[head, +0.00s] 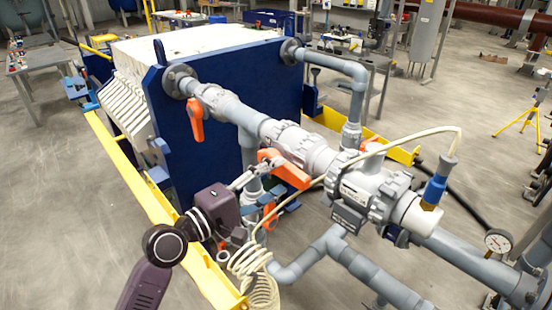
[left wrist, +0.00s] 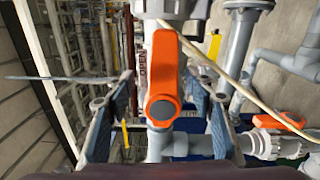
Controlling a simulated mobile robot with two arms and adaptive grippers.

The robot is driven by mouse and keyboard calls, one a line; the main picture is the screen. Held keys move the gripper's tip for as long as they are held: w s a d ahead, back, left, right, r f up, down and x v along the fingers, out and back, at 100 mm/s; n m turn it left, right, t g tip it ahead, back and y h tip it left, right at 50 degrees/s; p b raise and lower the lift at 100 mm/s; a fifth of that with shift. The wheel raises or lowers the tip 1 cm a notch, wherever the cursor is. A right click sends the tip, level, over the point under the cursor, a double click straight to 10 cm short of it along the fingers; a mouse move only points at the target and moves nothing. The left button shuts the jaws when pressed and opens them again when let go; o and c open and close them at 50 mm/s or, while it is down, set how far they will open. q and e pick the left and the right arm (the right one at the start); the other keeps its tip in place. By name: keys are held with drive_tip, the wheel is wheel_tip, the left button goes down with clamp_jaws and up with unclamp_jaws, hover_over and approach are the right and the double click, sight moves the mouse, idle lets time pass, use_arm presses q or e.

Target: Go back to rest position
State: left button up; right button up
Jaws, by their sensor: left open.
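My left gripper (head: 262,182) reaches in from the lower left, beside the grey piping in front of the filter press. Its jaws are open. In the left wrist view the two blue-padded fingers of the left gripper (left wrist: 163,100) stand apart on either side of an orange valve handle (left wrist: 165,65). Gaps show between the handle and both fingers. In the head view an orange handle (head: 290,171) lies just right of the fingertips. My right gripper is not in view.
The filter press has a dark blue end plate (head: 225,95) and a yellow side rail (head: 130,170). Another orange handle (head: 196,120) hangs from the upper pipe. A coiled cream hose (head: 250,262) hangs close to my left gripper. Open floor (head: 60,220) lies to the left.

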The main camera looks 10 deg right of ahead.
use_arm(q)
drive_tip(key=v, duration=0.2)
drive_tip(key=shift+s+a, duration=0.2)
drive_tip(key=shift+a, duration=0.05)
